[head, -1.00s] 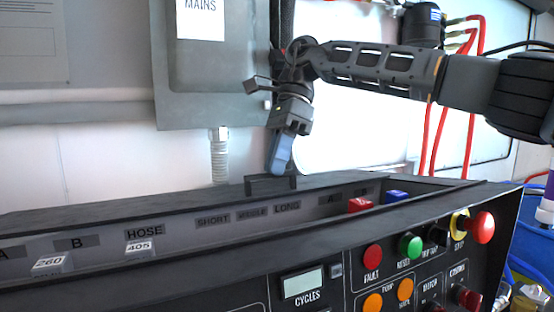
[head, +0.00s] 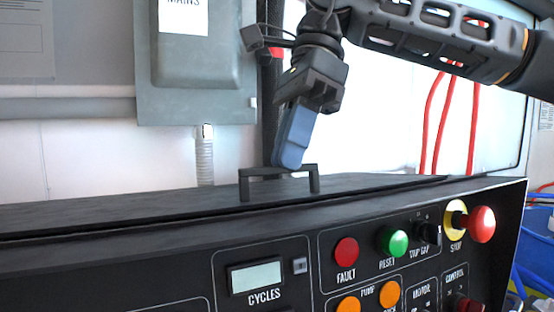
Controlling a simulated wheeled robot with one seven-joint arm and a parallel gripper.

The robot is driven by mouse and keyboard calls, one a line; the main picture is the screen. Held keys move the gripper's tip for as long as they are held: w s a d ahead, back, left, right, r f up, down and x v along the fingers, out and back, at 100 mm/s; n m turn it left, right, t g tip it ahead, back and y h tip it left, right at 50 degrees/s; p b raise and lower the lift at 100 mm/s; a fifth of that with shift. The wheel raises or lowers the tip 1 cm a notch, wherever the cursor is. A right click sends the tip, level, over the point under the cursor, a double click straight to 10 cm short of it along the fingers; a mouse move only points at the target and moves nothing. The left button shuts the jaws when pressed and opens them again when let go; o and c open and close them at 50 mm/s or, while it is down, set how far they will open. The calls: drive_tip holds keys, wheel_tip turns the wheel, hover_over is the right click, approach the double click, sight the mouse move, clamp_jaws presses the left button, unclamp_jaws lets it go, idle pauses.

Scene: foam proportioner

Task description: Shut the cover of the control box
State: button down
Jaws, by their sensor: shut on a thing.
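The control box (head: 115,265) is black and fills the lower part of the head view, with buttons and a display on its front panel. Its black cover (head: 120,212) lies nearly flat over the top, with a thin dark gap along its front edge. The cover's black bracket handle (head: 246,184) stands up near the middle. My gripper (head: 290,162) reaches down from the upper right, its blue finger at the handle's top bar. It is shut on the handle. The far finger is hidden.
A grey box labelled MAINS (head: 195,70) hangs on the wall behind. Red hoses (head: 440,120) hang at the right behind my arm. A red stop knob (head: 481,224) sticks out at the panel's right end. A blue container (head: 537,245) stands beyond it.

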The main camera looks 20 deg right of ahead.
drive_tip(key=shift+s+r, duration=0.1)
drive_tip(key=shift+s, duration=0.75)
drive_tip(key=c, duration=1.2)
unclamp_jaws()
drive_tip(key=shift+s, duration=0.1)
drive_tip(key=shift+r, duration=0.1)
drive_tip(key=b+v, duration=0.1)
drive_tip(key=v, duration=0.5)
drive_tip(key=shift+d+r, duration=0.1)
drive_tip(key=shift+r, duration=0.2)
drive_tip(key=shift+d+r, duration=0.25)
drive_tip(key=shift+r, duration=0.25)
